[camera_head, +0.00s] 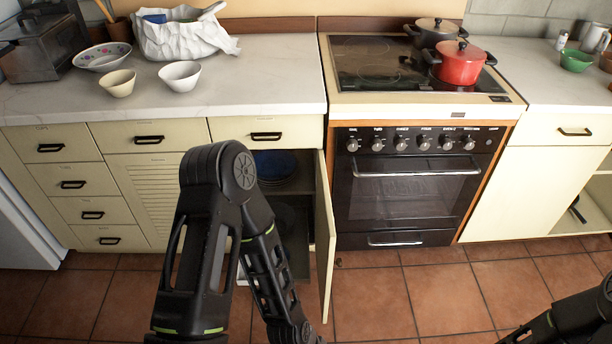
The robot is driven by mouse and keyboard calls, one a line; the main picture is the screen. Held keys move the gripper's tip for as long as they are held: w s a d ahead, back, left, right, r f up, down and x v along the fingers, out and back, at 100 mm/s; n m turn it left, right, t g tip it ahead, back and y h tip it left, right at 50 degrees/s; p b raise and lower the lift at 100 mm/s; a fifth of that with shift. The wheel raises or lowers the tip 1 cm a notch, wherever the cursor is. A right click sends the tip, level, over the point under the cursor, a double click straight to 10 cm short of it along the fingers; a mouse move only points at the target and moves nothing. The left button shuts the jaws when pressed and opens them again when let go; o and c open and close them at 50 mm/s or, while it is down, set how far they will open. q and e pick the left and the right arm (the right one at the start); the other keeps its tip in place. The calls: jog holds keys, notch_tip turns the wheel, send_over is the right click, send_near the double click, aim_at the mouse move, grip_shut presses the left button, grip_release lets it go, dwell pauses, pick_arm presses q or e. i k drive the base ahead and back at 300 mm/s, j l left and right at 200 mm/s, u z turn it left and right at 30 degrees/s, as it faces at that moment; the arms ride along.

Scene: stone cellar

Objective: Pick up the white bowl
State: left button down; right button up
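The white bowl (180,75) stands upright on the left counter, near its front edge. A cream bowl (118,83) stands just left of it, and a wide patterned bowl (102,57) stands behind that. My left arm rises in front of the lower cabinets, with its elbow below the counter top, and its forearm runs down toward the bottom edge of the picture. My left gripper is out of view. Only part of my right arm shows at the lower right corner, and its gripper is also out of view.
A crumpled white bag (185,38) stands behind the white bowl. A cabinet door (325,235) stands open beside the oven (405,185). A red pot (460,63) and a dark pot (434,32) stand on the stove. The counter right of the white bowl is clear.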

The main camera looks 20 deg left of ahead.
aim_at(181, 76)
jog(key=u, duration=1.05)
